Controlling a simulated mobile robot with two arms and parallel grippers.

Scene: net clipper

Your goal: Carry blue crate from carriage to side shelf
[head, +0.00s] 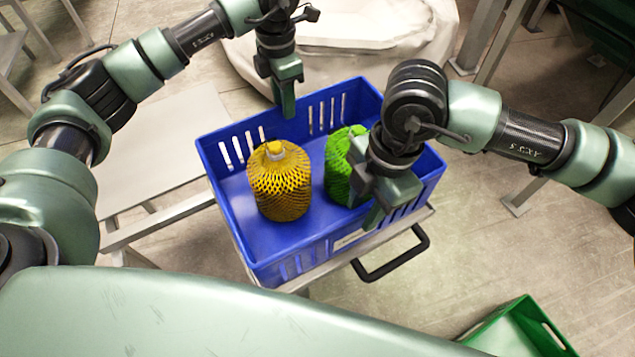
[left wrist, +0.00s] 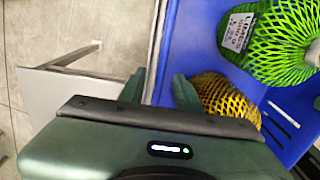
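The blue crate (head: 235,225) sits on the metal carriage (head: 320,274), which has a black handle. My left gripper (head: 287,105) is at the crate's far wall. In the left wrist view, its fingers (left wrist: 160,88) are apart, with the crate's edge between them; contact is not clear. My right gripper (head: 372,205) is over the crate's near right side, pointing down; its finger gap is hidden.
A pale flat surface (head: 150,155) lies left of the crate; I cannot tell if it is the side shelf. A large white sack (head: 350,50) is behind. A green crate (head: 520,330) is at the bottom right. Metal legs stand at the upper right.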

